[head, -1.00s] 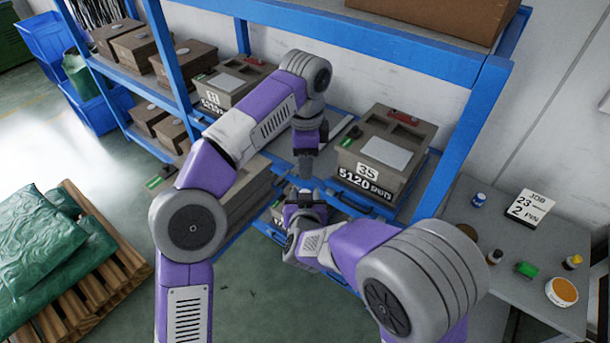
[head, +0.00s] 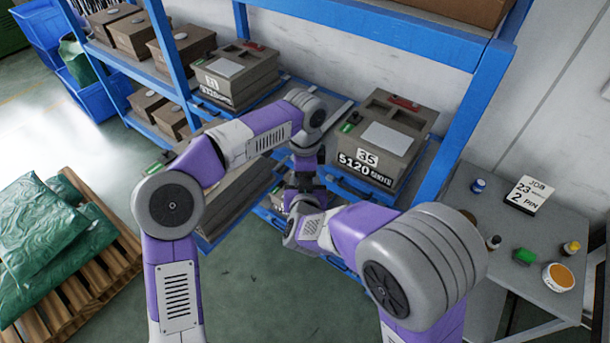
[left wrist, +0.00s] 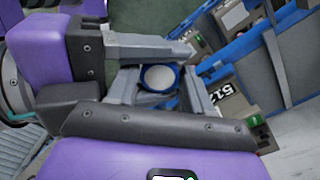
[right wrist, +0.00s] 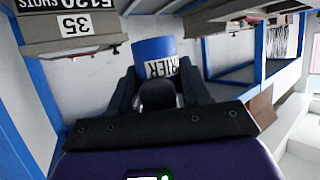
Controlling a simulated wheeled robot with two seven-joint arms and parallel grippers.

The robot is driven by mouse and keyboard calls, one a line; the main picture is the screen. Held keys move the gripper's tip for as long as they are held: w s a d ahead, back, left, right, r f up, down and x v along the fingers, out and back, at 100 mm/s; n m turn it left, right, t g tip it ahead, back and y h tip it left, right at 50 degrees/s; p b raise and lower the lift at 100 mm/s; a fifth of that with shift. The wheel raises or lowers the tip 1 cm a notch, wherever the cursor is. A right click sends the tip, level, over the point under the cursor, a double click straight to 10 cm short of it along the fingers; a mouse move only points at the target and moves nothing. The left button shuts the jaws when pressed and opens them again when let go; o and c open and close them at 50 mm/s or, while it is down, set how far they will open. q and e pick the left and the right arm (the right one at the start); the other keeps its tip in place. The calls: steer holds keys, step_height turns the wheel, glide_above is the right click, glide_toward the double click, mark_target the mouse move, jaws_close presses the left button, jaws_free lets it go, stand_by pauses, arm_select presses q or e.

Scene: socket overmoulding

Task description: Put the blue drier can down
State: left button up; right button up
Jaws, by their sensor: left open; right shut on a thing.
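The blue drier can (right wrist: 152,50) is held by my right gripper (right wrist: 158,88), with part of its black-on-white label showing. In the left wrist view the can (left wrist: 160,77) shows its pale round top and blue rim. My left gripper (left wrist: 190,85) is open, with the can appearing between its fingers; I cannot tell whether they touch it. In the head view my left gripper (head: 306,158) is right above my right gripper (head: 303,190), and the can is hidden between them.
A grey-brown mould box marked 35 (head: 385,150) stands on the blue rack right of my grippers. Another mould box (head: 236,75) is behind left. A grey side table (head: 480,225) at right holds small bottles, a job card (head: 529,194) and an orange-topped tub (head: 558,277).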

arm_select(q)
steer(key=c, duration=0.7)
arm_select(e)
steer(key=o, duration=1.1)
